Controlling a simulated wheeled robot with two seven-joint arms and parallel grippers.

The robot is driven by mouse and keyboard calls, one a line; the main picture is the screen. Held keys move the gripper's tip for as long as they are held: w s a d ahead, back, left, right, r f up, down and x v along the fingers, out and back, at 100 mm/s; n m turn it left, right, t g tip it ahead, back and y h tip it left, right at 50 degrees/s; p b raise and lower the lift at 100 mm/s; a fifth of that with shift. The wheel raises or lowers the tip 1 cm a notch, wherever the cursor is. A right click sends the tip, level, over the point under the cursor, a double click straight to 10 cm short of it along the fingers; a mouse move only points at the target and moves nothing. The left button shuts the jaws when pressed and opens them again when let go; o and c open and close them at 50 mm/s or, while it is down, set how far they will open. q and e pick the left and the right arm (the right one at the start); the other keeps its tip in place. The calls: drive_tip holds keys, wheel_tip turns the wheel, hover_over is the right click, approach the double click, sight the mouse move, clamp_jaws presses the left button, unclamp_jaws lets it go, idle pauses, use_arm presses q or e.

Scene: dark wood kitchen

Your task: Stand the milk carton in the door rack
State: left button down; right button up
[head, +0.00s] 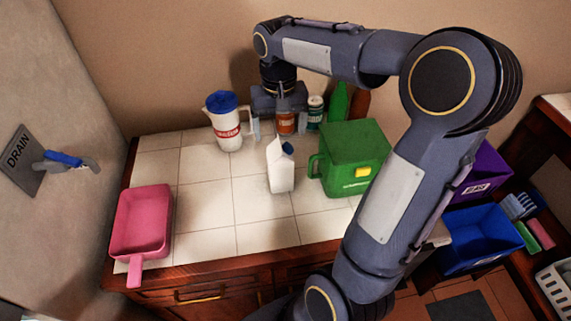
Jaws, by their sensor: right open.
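The white milk carton (281,168), with a gabled top and a blue cap, stands upright on the white tiled counter (210,195). My right gripper (280,127) points down, open, just above and behind the carton in the picture, with its fingers spread to either side. The carton is apart from the fingers as far as I can see, and nothing shows held. An orange jar (286,123) shows between the fingers; I cannot tell its exact distance from them. My left gripper is not in view. No fridge door or door rack shows.
A white jug with a blue lid (227,122) stands left of the gripper. A green box (350,150) stands close right of the carton. A pink pan (141,222) lies front left. The counter's front middle is clear.

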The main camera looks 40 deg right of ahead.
sight(279, 142)
drive_tip(key=f, duration=0.3)
drive_tip(key=f+p, duration=0.1)
drive_tip(key=f, duration=0.3)
drive_tip(key=shift+s+a+f, duration=0.1)
drive_tip(key=shift+a+f, duration=0.05)
drive_tip(key=shift+a, duration=0.05)
drive_tip(key=shift+c, duration=0.4)
clamp_jaws()
